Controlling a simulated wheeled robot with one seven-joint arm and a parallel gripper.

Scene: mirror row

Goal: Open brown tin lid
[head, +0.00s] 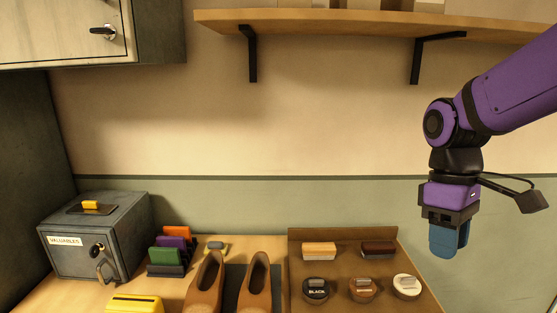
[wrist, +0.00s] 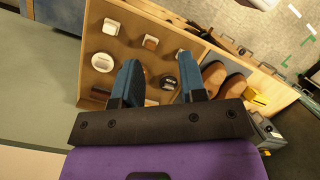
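The brown tin (head: 363,290) sits in the front row of the brown tray (head: 343,240), between a black tin (head: 316,291) and a pale-lidded tin (head: 407,287). It has a brown lid with a grey grip on top, and the lid looks closed. My gripper (head: 448,240) hangs fingers down, high above and to the right of the tray, touching nothing. In the wrist view my gripper (wrist: 160,82) has its two blue fingers spread, with nothing held between them. The left finger covers part of the tray there, so I cannot make out the brown tin clearly.
A light brush (head: 319,251) and a dark brush (head: 378,248) lie behind the tins. Brown shoes (head: 206,283) stand left of the tray. A grey valuables box (head: 95,240) is far left. A shelf (head: 350,24) overhangs; the air above the tray is clear.

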